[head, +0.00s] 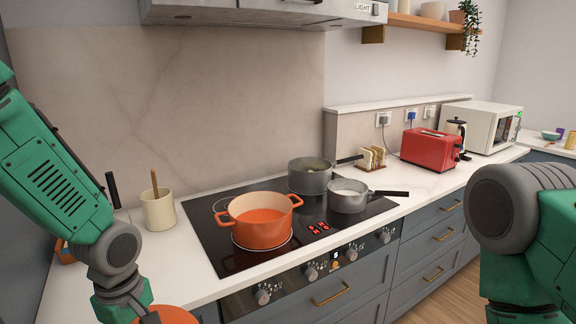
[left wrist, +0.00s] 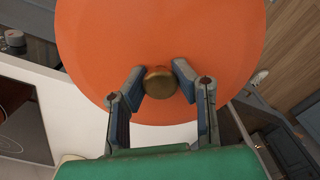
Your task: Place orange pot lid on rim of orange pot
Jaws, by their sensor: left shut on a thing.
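The orange pot (head: 262,222) stands uncovered on the front left of the black hob, with orange contents inside and a handle on each side. The orange pot lid (left wrist: 160,40) fills much of the left wrist view, and its edge (head: 172,315) shows at the bottom of the head view. My left gripper (left wrist: 160,82) is shut on the lid's brass-coloured knob (left wrist: 160,82). It holds the lid in front of the counter, to the left of and nearer than the pot. My right arm shows at the right of the head view, but its gripper is out of view.
Two grey saucepans (head: 311,178) (head: 347,200) stand right of the pot on the hob (head: 215,236). A cream utensil crock (head: 158,212) stands left of the hob. A toast rack (head: 371,160), red toaster (head: 428,148) and microwave (head: 490,128) are further right. The range hood (head: 262,12) hangs above.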

